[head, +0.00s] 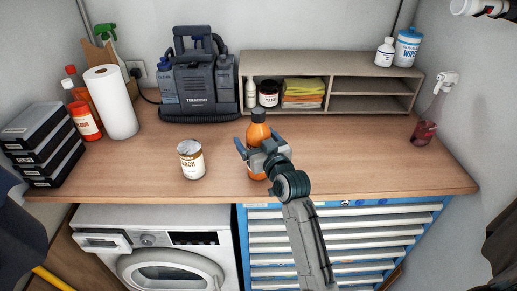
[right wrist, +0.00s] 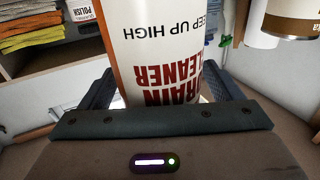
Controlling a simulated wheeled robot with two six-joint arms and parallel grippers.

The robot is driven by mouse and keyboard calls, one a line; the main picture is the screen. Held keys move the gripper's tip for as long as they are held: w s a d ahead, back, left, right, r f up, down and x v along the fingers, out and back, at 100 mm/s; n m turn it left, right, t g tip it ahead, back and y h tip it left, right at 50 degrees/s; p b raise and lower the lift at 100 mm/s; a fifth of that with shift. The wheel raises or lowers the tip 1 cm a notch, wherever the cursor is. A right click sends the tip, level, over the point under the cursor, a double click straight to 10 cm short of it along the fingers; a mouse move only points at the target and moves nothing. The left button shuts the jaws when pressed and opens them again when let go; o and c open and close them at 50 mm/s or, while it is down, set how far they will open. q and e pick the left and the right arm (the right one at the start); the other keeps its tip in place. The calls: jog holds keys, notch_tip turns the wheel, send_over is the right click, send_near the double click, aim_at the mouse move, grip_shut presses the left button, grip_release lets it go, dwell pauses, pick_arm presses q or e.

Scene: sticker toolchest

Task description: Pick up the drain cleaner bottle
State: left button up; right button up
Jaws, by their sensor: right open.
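The drain cleaner bottle (head: 257,132) is orange with a dark cap. It stands upright on the wooden counter, in the middle. In the right wrist view, its white label (right wrist: 158,50) reads "DRAIN CLEANER" and appears upside down. My right gripper (head: 256,149) is at the bottle, with its fingers open on either side of it. The right wrist view also shows the bottle between the two dark fingers of the gripper (right wrist: 162,88). I cannot tell whether either finger touches it. The gripper hides part of the bottle's lower body in the head view. My left gripper is not in view.
A starch can (head: 191,160) stands to the left of the bottle. Behind are a dark machine (head: 199,85) and a wooden shelf unit (head: 289,57) with cloths. A paper towel roll (head: 112,103) stands at left, a spray bottle (head: 430,115) at right. The counter's right half is mostly clear.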

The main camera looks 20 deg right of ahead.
jog(key=shift+w+f, duration=0.1)
jog(key=shift+w, duration=0.25)
jog(key=c, duration=1.5)
jog(key=shift+r, duration=0.2)
